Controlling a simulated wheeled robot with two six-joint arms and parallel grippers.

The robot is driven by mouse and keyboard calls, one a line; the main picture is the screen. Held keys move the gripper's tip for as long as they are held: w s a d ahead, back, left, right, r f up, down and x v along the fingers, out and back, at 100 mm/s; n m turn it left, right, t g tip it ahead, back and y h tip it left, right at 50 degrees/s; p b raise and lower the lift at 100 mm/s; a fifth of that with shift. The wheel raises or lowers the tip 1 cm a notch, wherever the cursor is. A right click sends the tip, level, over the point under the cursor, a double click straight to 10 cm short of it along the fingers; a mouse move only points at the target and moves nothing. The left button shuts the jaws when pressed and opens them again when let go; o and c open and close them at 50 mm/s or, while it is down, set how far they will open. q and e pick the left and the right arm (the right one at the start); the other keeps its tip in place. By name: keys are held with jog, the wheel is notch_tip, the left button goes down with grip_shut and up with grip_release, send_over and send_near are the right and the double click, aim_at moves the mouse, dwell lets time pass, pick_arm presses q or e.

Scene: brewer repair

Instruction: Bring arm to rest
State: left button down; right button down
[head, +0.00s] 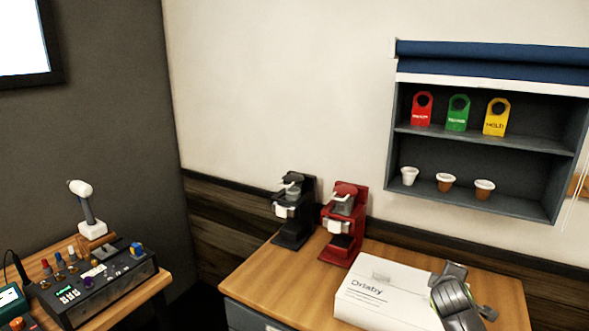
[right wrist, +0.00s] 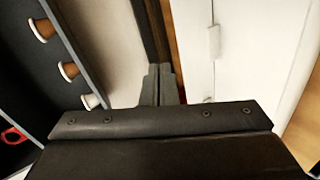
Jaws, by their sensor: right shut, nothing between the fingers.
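My right gripper (right wrist: 160,85) is shut and empty, its two fingers together in the right wrist view. In the head view part of my right arm (head: 455,298) shows over the right part of the white box (head: 375,295); I cannot tell whether it touches the box. The box also shows in the right wrist view (right wrist: 240,60), to the right of the fingers. My left gripper is not in view.
A black brewer (head: 292,215) and a red brewer (head: 344,225) stand on the wooden counter (head: 262,280). A wall shelf (head: 480,145) holds three tags and three cups. A control panel (head: 95,285) sits on the left table. The counter's left front is clear.

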jog(key=s+a+f+m+g+y, duration=0.1)
jog(key=s+a+f+m+g, duration=0.15)
jog(key=s+f, duration=0.7)
jog(key=s+a+f+m+g+y, duration=0.1)
jog(key=s+a+f+m+y, duration=0.2)
jog(key=s, duration=1.1)
jog(key=s+a+m+g, duration=0.2)
jog(key=s+a+m, duration=0.1)
jog(key=s, duration=0.8)
jog(key=s+a+m+g, duration=0.2)
jog(key=s, duration=0.8)
notch_tip(320, 180, down, 30)
jog(key=d+y+b, duration=0.1)
jog(key=d+b, duration=0.1)
jog(key=b, duration=0.3)
jog(key=s+a+f+g+b, duration=0.1)
jog(key=s+f+b, duration=0.1)
jog(key=s+f, duration=0.5)
jog(key=s+f+g+b, duration=0.1)
jog(key=s+f+b, duration=0.1)
jog(key=s+f, duration=0.5)
notch_tip(320, 180, down, 7)
jog(key=shift+s+a+r, duration=0.2)
jog(key=shift+s+a, duration=0.2)
